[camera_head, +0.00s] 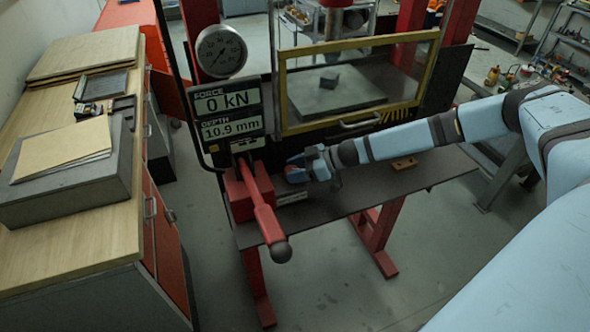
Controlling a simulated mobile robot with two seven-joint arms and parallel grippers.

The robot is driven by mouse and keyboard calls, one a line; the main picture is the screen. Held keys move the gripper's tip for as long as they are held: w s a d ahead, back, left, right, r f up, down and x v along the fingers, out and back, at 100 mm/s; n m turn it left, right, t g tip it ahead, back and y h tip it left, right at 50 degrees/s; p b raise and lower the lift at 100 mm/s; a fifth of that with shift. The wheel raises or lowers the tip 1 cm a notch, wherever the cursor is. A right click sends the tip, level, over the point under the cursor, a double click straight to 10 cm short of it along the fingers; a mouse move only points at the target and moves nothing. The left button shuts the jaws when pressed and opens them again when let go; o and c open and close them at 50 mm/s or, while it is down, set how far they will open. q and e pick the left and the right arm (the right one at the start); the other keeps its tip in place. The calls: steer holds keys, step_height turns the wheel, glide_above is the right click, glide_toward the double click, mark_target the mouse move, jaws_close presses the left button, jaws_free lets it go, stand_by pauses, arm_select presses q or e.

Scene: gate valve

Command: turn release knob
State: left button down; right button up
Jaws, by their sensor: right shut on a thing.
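The release knob is a small red part (294,174) at the right side of the red pump block (239,200). My right gripper (300,170) reaches in from the right and is shut on the knob, which its fingers partly hide. A red pump lever (266,219) with a dark ball end sticks out toward me from the block, to the left of the gripper and apart from it. The display (229,115) above the block reads force 0 kN and depth 10.9 mm. My left gripper is not in view.
The pump block stands on a dark shelf (360,204) on red legs. A yellow-framed guard window (350,85) is behind my right arm, with a round gauge (221,51) at its left. A wooden bench (85,235) with a grey box is at left.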

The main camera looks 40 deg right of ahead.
steer(key=shift+w+n+g+y, duration=0.1)
steer(key=shift+n+g+y, duration=0.4)
steer(key=shift+n+g, duration=0.4)
steer(key=o, duration=0.9)
steer(key=shift+o, duration=0.2)
steer(key=shift+d, duration=0.15)
steer(key=b+v, duration=0.2)
steer(key=v, duration=1.1)
steer(key=shift+d+r, duration=0.2)
